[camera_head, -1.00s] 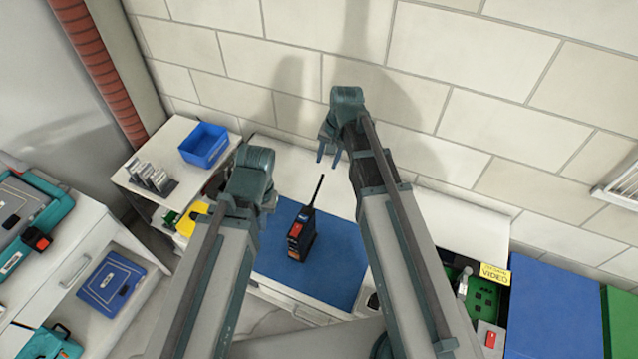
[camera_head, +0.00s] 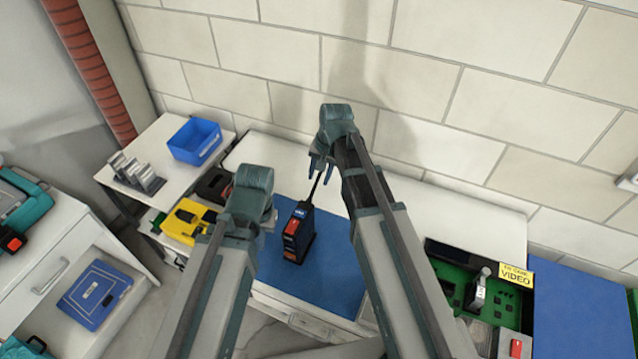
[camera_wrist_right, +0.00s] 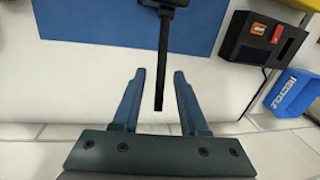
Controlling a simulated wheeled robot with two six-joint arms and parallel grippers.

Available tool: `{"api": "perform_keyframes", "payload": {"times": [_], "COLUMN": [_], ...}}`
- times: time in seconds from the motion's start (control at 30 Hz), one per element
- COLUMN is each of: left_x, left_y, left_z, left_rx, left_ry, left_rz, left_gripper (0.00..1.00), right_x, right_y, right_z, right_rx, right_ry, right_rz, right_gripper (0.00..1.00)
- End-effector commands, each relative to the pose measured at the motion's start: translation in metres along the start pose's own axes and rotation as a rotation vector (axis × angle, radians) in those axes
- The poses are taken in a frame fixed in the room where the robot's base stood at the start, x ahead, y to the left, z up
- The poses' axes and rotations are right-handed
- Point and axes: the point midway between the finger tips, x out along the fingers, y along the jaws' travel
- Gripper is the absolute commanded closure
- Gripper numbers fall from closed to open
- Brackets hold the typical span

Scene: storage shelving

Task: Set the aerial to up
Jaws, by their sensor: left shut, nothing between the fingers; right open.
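A dark radio (camera_head: 298,235) with a red and orange front stands on the blue mat (camera_head: 335,275). Its thin black aerial (camera_head: 317,188) runs from its top toward the wall side; I cannot tell its exact angle. My right gripper (camera_head: 320,172) is open at the aerial's free end. In the right wrist view the aerial (camera_wrist_right: 162,65) reaches down between the two spread fingers (camera_wrist_right: 161,100), with a gap on each side. My left gripper (camera_head: 264,218) is left of the radio, empty and shut, its fingers mostly hidden by its own wrist.
A blue bin (camera_head: 195,142) and a grey rack (camera_head: 137,172) stand on the left shelf. A yellow case (camera_head: 187,222) lies left of my left arm. The tiled wall (camera_head: 480,130) is close behind.

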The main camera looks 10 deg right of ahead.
Motion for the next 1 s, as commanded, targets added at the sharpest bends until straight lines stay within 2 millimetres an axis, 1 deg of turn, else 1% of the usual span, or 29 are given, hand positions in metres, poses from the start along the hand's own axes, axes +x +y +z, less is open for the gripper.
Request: {"api": "perform_keyframes", "payload": {"times": [0.03,0.07,0.33,0.37,0.5,0.57,0.6,1.0], "left_x": [0.0052,0.0056,0.0045,0.0045,0.0045,0.0046,0.0046,0.0046], "left_y": [0.0005,0.0005,0.0004,0.0004,0.0004,0.0004,0.0004,0.0004], "left_z": [-0.0003,-0.0003,-0.0003,-0.0003,-0.0003,-0.0003,-0.0003,-0.0003], "left_rx": [0.0,0.0,0.0,0.0,0.0,0.0,0.0,0.0], "left_ry": [0.0,0.0,0.0,0.0,0.0,0.0,0.0,0.0], "left_rz": [0.0,0.0,0.0,0.0,0.0,0.0,0.0,0.0], "left_gripper": [1.0,1.0,1.0,1.0,1.0,1.0,1.0,1.0], "right_x": [0.0052,0.0057,0.0047,0.0047,0.0047,0.0047,0.0047,0.0048], "right_y": [0.0002,0.0001,-0.0003,-0.0003,-0.0003,-0.0003,-0.0003,-0.0002], "right_z": [-0.0001,-0.0001,0.0001,0.0001,0.0001,0.0001,0.0001,0.0002], "right_rx": [0.0,0.0,0.0,0.0,0.0,0.0,0.0,0.0], "right_ry": [0.0,0.0,0.0,0.0,0.0,0.0,0.0,0.0], "right_rz": [0.0,0.0,0.0,0.0,0.0,0.0,0.0,0.0], "right_gripper": [0.57,0.57,0.57,0.6,0.86,0.96,1.0,1.0]}}
